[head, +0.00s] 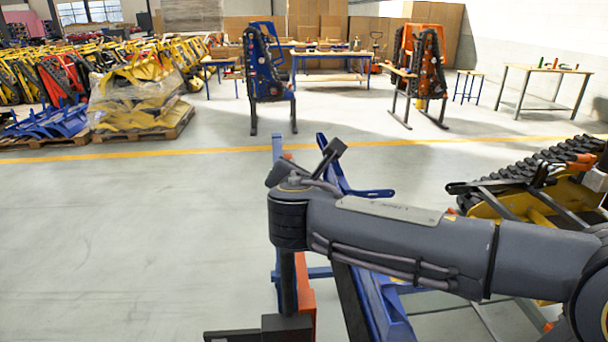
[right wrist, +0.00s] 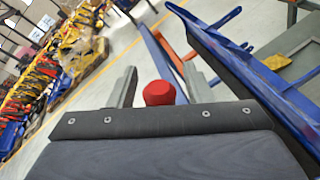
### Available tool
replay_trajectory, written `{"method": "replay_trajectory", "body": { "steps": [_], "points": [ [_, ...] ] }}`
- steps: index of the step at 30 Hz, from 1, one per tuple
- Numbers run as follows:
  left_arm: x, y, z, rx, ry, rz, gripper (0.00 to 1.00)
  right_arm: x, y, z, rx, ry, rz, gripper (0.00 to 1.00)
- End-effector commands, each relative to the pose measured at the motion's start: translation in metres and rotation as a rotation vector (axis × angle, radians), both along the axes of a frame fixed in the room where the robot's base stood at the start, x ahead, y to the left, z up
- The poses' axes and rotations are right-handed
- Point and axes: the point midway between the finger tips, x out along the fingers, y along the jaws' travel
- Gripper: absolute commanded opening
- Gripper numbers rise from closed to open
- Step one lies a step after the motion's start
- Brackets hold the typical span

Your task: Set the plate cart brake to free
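A blue frame cart (head: 380,300), apparently the plate cart, stands in front of me, partly hidden behind my right arm. It also shows in the right wrist view (right wrist: 240,75), with a dark panel along its blue side. A red knob (right wrist: 158,93) shows between the two grey fingers of my right gripper (right wrist: 160,88). The fingers are apart, with a narrow gap on each side of the knob. The knob's lower part is hidden by the gripper body, and its mounting cannot be seen. I cannot read the brake's setting. My left gripper is in no view.
A yellow tracked carrier (head: 510,205) stands close on the right. A pallet (head: 150,134) of wrapped yellow parts lies at the back left, beside blue parts. Upright blue (head: 265,80) and orange stands and work tables (head: 545,70) are farther back. The floor at left is clear.

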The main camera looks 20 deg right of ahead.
Motion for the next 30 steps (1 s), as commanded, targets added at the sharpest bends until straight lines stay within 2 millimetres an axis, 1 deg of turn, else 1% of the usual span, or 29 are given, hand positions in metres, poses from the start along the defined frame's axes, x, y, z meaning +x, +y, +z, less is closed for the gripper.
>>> {"method": "replay_trajectory", "body": {
  "steps": [7, 10, 21, 25, 30],
  "points": [
    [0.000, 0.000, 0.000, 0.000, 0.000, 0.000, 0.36, 0.000, 0.000, 0.000, 0.000, -0.001, 0.000, 0.45],
    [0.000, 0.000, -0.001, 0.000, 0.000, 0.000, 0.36, -0.005, 0.002, 0.002, 0.000, -0.002, 0.000, 0.45],
    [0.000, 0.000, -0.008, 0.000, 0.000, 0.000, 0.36, -0.056, 0.026, 0.016, 0.000, -0.002, 0.003, 0.45],
    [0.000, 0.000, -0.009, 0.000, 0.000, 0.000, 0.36, -0.066, 0.031, 0.019, 0.001, -0.001, 0.001, 0.45],
    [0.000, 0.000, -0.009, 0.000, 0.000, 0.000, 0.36, -0.069, 0.032, 0.020, 0.000, 0.000, 0.000, 0.45]
  ]
}}
